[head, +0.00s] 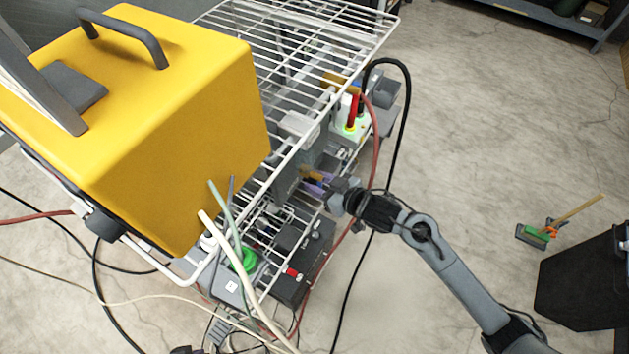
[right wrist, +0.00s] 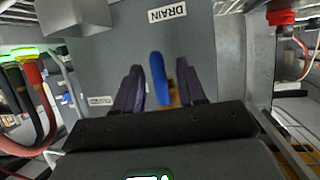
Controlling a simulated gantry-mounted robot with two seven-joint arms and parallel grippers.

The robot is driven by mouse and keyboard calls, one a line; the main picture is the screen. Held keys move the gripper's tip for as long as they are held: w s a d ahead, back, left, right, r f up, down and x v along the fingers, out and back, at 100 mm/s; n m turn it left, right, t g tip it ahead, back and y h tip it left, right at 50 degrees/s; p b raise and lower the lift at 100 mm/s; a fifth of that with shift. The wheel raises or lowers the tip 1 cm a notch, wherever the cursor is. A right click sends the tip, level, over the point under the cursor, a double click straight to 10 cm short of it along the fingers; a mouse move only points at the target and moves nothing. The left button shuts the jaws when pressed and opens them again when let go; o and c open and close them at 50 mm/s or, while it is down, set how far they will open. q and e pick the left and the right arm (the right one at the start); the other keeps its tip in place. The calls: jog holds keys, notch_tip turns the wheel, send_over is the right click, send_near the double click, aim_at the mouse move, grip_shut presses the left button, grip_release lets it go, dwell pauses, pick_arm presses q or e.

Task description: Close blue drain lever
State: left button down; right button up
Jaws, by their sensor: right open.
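The blue drain lever (right wrist: 158,80) stands nearly upright in the right wrist view, in front of a grey panel (right wrist: 110,50) with an upside-down DRAIN label (right wrist: 167,13). My right gripper (right wrist: 159,68) is open, with one purple finger on each side of the lever. Gaps show between the lever and both fingers. The lever's lower end is hidden behind the gripper body. In the head view my right gripper (head: 314,182) reaches in at the side of the wire rack, and I cannot make out the lever clearly there.
A yellow case (head: 180,130) sits on the white wire rack (head: 300,35). Black and red cables hang near my right arm. A red fitting (right wrist: 281,17) and a hose (right wrist: 35,110) flank the panel.

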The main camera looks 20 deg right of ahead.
jog(key=shift+x, duration=0.9)
grip_shut()
